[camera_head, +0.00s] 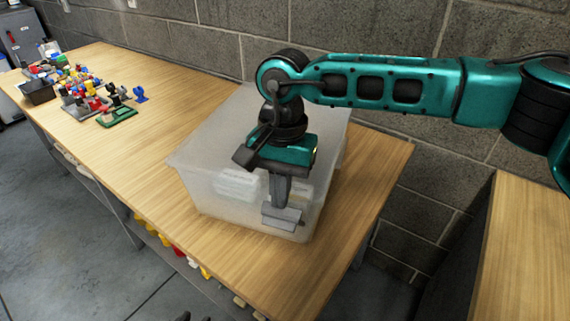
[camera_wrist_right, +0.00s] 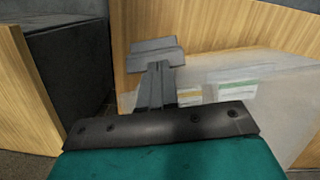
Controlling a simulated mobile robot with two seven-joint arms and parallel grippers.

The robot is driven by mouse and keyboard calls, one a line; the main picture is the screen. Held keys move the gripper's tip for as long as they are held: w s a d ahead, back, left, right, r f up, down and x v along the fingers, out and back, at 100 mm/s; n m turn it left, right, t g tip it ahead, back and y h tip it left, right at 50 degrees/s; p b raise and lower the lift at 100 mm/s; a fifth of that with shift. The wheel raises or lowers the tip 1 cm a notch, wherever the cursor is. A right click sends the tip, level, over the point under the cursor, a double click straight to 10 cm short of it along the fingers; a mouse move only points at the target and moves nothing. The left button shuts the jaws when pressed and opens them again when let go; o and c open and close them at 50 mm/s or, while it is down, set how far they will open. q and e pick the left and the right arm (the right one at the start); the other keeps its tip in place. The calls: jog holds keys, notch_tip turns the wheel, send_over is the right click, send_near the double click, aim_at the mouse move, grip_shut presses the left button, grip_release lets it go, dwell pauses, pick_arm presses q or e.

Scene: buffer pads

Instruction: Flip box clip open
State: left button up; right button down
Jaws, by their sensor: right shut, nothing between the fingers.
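A translucent plastic box (camera_head: 205,190) stands on the wooden table, with pale items showing dimly through its wall. It also shows in the right wrist view (camera_wrist_right: 285,110). My right gripper (camera_head: 283,212) points down at the box's front wall, near its right corner. Its fingers are together and hold nothing; they also show in the right wrist view (camera_wrist_right: 156,60). A wide grey plate sits at the finger ends; I cannot tell whether it touches the box. No clip can be made out clearly; the gripper and arm cover part of the box. My left gripper is out of view.
The wooden table (camera_head: 150,130) is clear to the left of the box. Several coloured toy pieces (camera_head: 90,100) lie at its far left end. A block wall (camera_head: 215,50) runs behind. Another wooden surface (camera_head: 525,250) is at the right, across a gap.

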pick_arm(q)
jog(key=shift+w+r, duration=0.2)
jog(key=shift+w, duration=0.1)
pick_arm(e)
jog(key=shift+s+a+f, duration=0.1)
jog(key=shift+s+f, duration=0.1)
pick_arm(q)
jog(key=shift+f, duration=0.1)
